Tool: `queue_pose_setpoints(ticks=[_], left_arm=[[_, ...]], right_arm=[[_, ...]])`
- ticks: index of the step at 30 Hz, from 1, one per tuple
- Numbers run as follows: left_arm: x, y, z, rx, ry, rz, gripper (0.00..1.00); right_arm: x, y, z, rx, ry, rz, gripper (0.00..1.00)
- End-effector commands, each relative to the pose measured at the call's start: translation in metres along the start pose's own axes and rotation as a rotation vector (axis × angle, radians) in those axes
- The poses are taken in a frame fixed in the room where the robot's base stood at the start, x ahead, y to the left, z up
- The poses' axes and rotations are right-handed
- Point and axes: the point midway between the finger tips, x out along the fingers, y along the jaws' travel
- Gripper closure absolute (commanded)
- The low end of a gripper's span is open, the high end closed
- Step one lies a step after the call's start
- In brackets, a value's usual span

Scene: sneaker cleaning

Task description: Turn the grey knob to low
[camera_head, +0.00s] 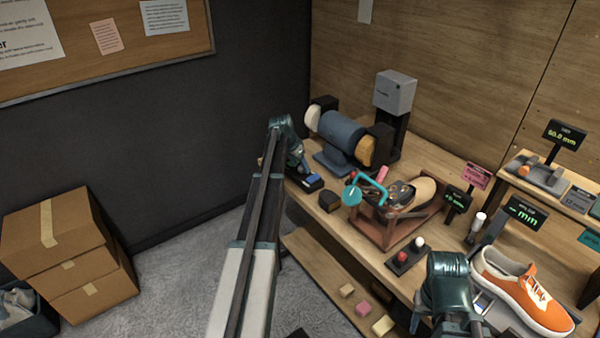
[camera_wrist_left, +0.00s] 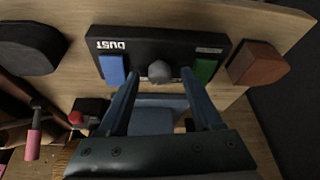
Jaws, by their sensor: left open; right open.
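The grey knob (camera_wrist_left: 159,71) sits on a black panel marked DUST (camera_wrist_left: 160,45), between a blue block (camera_wrist_left: 111,70) and a green block (camera_wrist_left: 205,70). The panel's label is upside down in the left wrist view. My left gripper (camera_wrist_left: 160,85) is open, with its fingertips on either side of the knob; I cannot tell whether they touch it. In the head view my left gripper (camera_head: 303,168) is over the panel (camera_head: 309,184) at the bench's left end, and the knob is too small to make out. My right gripper (camera_head: 447,318) is low, near the bench's front edge.
A blue bench grinder (camera_head: 343,134) stands behind the panel. A brown shoe stand (camera_head: 385,235) with a teal clamp (camera_head: 367,182) is to its right. An orange sneaker (camera_head: 520,290) lies at the lower right. A brown block (camera_wrist_left: 258,64) is beside the panel.

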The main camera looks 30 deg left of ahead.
Motion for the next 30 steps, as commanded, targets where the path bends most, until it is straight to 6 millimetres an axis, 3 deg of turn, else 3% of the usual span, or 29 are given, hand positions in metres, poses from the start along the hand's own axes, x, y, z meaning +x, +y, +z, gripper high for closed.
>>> queue_pose_setpoints(ticks=[8,20,30], left_arm=[[0.0021,0.0002,-0.0004,0.0,0.0,0.0,0.33],[0.0021,0.0003,-0.0003,0.0,0.0,0.0,1.0],[0.002,0.001,0.0001,-0.024,0.0,-0.01,1.0]], right_arm=[[0.0018,-0.0002,-0.0001,0.0,0.0,0.0,0.5],[0.0018,-0.0002,-0.0001,0.0,0.0,0.0,0.5],[0.0018,-0.0002,-0.0001,0.0,0.0,0.0,0.5]])
